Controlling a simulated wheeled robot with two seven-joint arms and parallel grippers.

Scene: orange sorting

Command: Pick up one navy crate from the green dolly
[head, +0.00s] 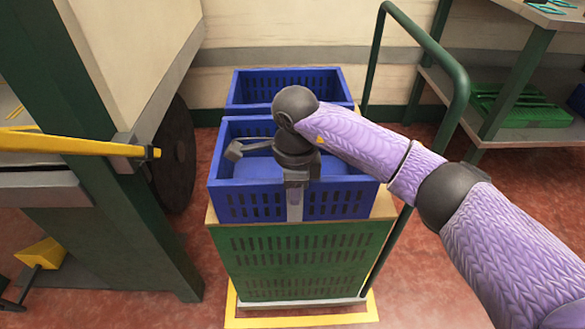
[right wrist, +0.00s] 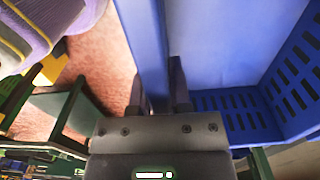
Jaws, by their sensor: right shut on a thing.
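The near navy crate (head: 240,205) has slotted walls and sits upright on a stack with a green slotted front. A second navy crate (head: 245,84) stands just behind it. The green dolly shows by its tall tubular handle (head: 462,85) at the right of the stack. My right gripper (head: 295,205) points down at the near crate's front wall and is shut on that wall. In the right wrist view the fingers (right wrist: 158,98) stand on either side of the blue wall (right wrist: 148,50). The crate's inside is partly hidden by my gripper. My left gripper is not in view.
A green post (head: 85,150) and a dark wheel (head: 175,155) stand close on the left, with a yellow bar (head: 70,143) jutting toward the crates. A shelf with a green tray (head: 520,108) is at the back right. Red floor (head: 415,255) is open at right.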

